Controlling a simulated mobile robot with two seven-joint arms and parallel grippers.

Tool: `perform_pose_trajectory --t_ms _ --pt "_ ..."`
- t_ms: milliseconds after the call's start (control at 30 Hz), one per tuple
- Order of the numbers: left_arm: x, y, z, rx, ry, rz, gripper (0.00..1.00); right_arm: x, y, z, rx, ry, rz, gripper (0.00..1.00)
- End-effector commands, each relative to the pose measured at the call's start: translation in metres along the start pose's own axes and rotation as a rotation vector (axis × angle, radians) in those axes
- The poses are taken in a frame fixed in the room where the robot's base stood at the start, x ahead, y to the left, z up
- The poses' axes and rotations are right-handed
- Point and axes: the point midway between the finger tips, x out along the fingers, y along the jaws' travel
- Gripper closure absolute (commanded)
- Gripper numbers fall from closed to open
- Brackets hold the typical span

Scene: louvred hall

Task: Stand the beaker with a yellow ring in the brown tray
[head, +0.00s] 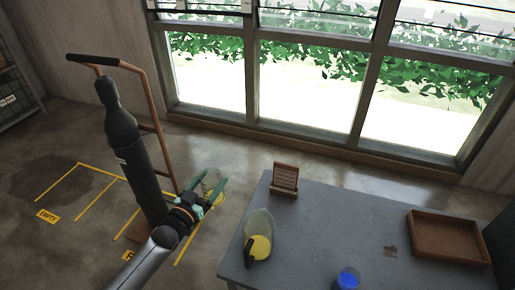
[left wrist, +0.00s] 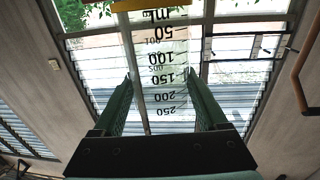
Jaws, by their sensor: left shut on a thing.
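My left gripper (head: 212,189) is shut on a clear beaker (head: 211,178), left of the table and above the floor. A yellow band shows low on it in the head view. In the left wrist view the beaker's wall (left wrist: 166,60) carries upside-down volume marks between the fingers of the left gripper (left wrist: 160,80), with a yellow strip at the top edge. The brown tray (head: 415,228) lies empty on the right part of the table. My right gripper is not in view.
On the grey table (head: 320,230) stand a clear vessel with yellow inside and a black part (head: 259,225), a blue-topped thing (head: 347,279), and a small brown sign (head: 285,179). A dark gas cylinder (head: 128,150) on a trolley (head: 150,90) stands close behind my left arm.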

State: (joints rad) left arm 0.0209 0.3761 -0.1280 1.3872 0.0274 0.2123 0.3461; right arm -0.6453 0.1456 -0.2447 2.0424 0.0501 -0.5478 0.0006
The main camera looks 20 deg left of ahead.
Motion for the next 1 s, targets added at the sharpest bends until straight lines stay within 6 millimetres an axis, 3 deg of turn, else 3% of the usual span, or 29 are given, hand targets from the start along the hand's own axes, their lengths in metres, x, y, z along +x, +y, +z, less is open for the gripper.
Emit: perform_pose_trajectory --t_ms 167,367,500,633,800,1000 --pt "-0.002 0.007 -0.003 -0.002 0.002 0.010 0.95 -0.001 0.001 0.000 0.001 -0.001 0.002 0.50" --pt "-0.020 0.058 -0.022 -0.005 0.003 0.068 0.95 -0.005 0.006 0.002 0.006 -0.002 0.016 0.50" --pt "-0.044 0.096 -0.050 -0.005 0.004 0.080 0.95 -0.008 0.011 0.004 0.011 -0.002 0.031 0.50" --pt "-0.066 0.117 -0.082 -0.005 0.004 0.055 0.95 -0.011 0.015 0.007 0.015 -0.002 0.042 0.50" --pt "-0.094 0.128 -0.128 -0.001 0.004 -0.009 0.95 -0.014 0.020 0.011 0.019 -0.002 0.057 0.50" --pt "-0.118 0.128 -0.170 0.000 0.004 -0.086 0.95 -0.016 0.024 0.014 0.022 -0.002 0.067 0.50"
